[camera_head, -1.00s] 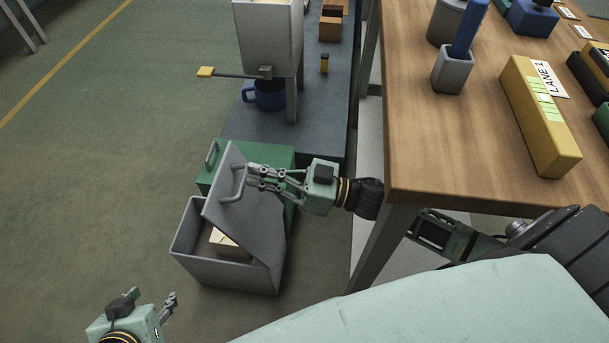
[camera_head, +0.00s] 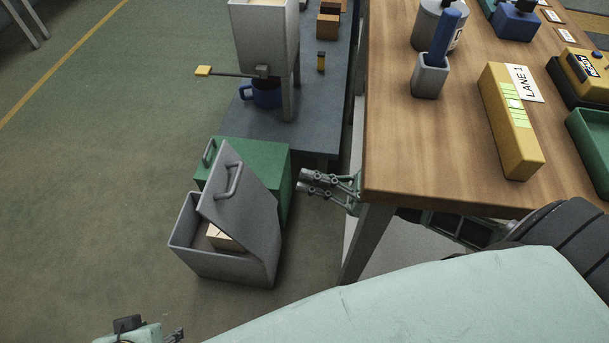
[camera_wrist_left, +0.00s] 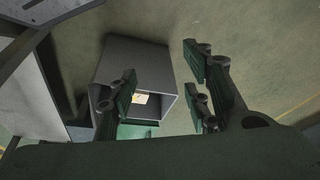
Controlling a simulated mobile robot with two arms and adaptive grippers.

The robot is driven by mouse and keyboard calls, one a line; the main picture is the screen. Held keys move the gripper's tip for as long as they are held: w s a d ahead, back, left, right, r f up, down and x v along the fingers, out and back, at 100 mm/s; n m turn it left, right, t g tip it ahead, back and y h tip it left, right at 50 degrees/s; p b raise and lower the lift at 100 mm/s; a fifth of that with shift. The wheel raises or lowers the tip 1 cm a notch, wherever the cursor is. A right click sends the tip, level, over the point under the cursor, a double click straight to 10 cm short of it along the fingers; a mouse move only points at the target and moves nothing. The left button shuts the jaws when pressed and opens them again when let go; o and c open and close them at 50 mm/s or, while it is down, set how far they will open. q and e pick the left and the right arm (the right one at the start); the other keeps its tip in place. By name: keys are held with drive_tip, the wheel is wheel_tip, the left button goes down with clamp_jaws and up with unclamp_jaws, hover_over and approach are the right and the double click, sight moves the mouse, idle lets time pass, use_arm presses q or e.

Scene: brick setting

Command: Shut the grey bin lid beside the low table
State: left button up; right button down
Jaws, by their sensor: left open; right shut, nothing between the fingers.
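The grey bin (camera_head: 222,262) stands on the floor beside the low table (camera_head: 325,135), with a light box (camera_head: 225,238) inside. Its grey lid (camera_head: 245,200) is hinged up, tilted and partly open, with a handle (camera_head: 235,181) on its face. My right gripper (camera_head: 305,184) is shut and empty, to the right of the lid and apart from it, by the wooden table's corner. My left gripper (camera_head: 172,338) is at the bottom edge of the head view, mostly cut off. In the left wrist view its fingers (camera_wrist_left: 165,95) are open and empty, with the bin (camera_wrist_left: 138,65) beyond them.
A green bin (camera_head: 262,160) stands right behind the grey one. The wooden table (camera_head: 430,150) is close on the right, its leg (camera_head: 368,240) near my right arm. A blue mug (camera_head: 265,94) sits on the low table. The floor to the left is clear.

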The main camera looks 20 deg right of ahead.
use_arm(q)
drive_tip(key=w+d+r+t+h+b, duration=0.1)
drive_tip(key=w+d+r+t+b, duration=0.2)
drive_tip(key=w, duration=0.4)
drive_tip(key=w+d+r+t+h+b, duration=0.1)
drive_tip(key=w+d+r+t+b, duration=0.15)
drive_tip(key=w+t, duration=0.35)
use_arm(e)
wheel_tip(320, 180, down, 7)
drive_tip(key=t+y+b, duration=0.3)
drive_tip(key=y, duration=0.1)
use_arm(q)
wheel_tip(320, 180, up, 21)
drive_tip(key=w+d+m+t+h, duration=0.1)
drive_tip(key=t+h, duration=0.3)
drive_tip(key=t, duration=0.6)
drive_tip(key=shift+w+d+t+b, duration=0.4)
drive_tip(key=shift+w+d, duration=0.2)
drive_tip(key=shift+d, duration=0.05)
use_arm(e)
drive_tip(key=w+a+f+x, duration=0.1)
drive_tip(key=f+x, duration=0.1)
drive_tip(key=x, duration=1)
drive_tip(key=shift+w, duration=0.15)
drive_tip(key=shift+a+f, duration=0.1)
drive_tip(key=shift+a, duration=0.05)
